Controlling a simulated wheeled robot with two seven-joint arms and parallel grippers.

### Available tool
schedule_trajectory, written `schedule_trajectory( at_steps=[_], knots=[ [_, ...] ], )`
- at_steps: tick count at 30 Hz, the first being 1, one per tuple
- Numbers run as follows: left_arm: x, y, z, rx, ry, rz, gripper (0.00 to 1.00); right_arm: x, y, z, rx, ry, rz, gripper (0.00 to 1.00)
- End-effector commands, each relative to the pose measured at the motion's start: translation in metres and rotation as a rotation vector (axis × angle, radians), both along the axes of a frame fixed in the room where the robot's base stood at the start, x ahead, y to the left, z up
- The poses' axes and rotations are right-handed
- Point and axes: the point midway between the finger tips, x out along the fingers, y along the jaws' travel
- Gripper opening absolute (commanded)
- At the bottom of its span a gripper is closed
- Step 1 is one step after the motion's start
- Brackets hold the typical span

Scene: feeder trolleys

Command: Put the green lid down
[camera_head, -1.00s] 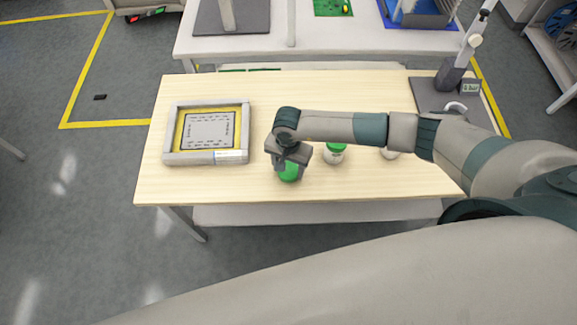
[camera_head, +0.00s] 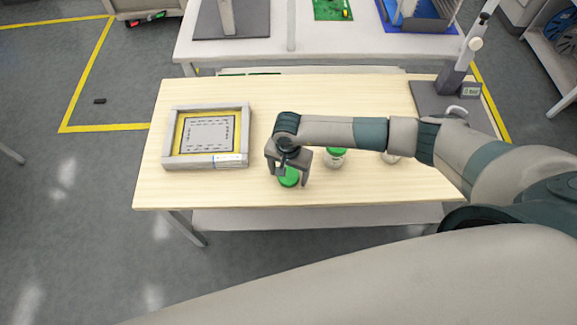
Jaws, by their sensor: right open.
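The green lid (camera_head: 289,178) lies on the wooden table (camera_head: 230,190) near its front edge. My right gripper (camera_head: 289,176) is directly above and around the lid, with its fingers apart. From this angle I cannot tell whether the fingers still touch the lid. A jar with a green top (camera_head: 336,158) stands just right of the gripper. My left gripper is out of the picture.
A grey frame with a yellow inner border (camera_head: 168,137) lies on the table's left side. A white jar (camera_head: 390,157) is partly hidden behind my right arm. A stand (camera_head: 457,78) is at the back right. The front left of the table is clear.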

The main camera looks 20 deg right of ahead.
Motion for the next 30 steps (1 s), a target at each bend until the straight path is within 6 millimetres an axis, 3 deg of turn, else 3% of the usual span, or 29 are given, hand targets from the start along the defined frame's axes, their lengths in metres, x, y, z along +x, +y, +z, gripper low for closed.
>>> schedule_trajectory(
  at_steps=[6,8,24,30],
  knots=[
    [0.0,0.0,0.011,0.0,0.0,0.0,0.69,0.0,0.0,0.01,0.0,0.0,0.0,0.73],
    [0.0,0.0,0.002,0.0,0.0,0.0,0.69,0.001,0.0,0.011,0.002,-0.003,0.001,0.73],
    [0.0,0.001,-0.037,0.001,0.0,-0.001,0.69,0.001,0.0,0.1,0.001,-0.005,0.002,0.73],
    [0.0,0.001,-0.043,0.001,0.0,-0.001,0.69,0.0,0.0,0.121,0.0,-0.001,0.0,0.73]
  ],
)
